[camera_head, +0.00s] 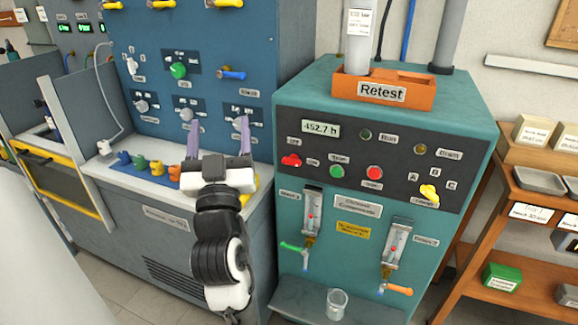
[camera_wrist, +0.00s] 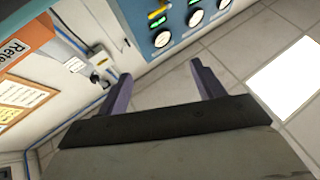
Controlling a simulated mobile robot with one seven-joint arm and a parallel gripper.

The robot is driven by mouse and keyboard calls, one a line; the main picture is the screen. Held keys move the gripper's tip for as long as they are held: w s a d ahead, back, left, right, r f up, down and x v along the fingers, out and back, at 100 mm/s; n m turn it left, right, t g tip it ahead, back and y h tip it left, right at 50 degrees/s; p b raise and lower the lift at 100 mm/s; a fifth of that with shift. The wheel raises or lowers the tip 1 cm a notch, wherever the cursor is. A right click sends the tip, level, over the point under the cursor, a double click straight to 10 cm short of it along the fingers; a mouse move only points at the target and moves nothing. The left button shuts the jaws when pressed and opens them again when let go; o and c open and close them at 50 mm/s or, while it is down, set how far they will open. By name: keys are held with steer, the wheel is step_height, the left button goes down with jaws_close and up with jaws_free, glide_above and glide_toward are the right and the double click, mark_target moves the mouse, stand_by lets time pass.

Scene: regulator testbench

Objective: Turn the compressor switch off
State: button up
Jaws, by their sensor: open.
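The teal cabinet (camera_head: 388,120) has a dark control panel (camera_head: 330,150) with a display reading 452.7 h. A red rotary knob (camera_head: 291,160) sits at the panel's left, with small OFF and ON labels beside it. I cannot tell its exact setting. A green button (camera_head: 337,172) and a red button (camera_head: 375,173) are to its right, and a yellow knob (camera_head: 429,193) marked A, B, C is further right. My gripper (camera_head: 218,128) is left of the cabinet, before the blue panel, apart from the knob. Its purple fingers are open and empty; they also show in the wrist view (camera_wrist: 160,75).
The blue panel (camera_head: 190,90) carries gauges and valve handles close to my gripper. An orange tray (camera_head: 384,88) labelled Retest sits on the cabinet. Two flowmeters (camera_head: 396,243) and a glass beaker (camera_head: 336,304) are below the control panel. A wooden shelf (camera_head: 540,210) stands at the right.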

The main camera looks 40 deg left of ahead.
steer(key=w+f+m+h, duration=0.45)
steer(key=f+h, duration=0.35)
steer(key=f, duration=0.3)
steer(key=m+h, duration=0.2)
steer(key=h, duration=0.2)
glide_toward(290, 162)
steer(key=shift+n, duration=0.25)
steer(key=p+x, duration=0.3)
steer(key=x, duration=0.6)
steer(key=shift+w, duration=0.2)
steer(key=shift+c, duration=0.2)
steer(key=c, duration=0.9)
steer(key=shift+c, duration=0.2)
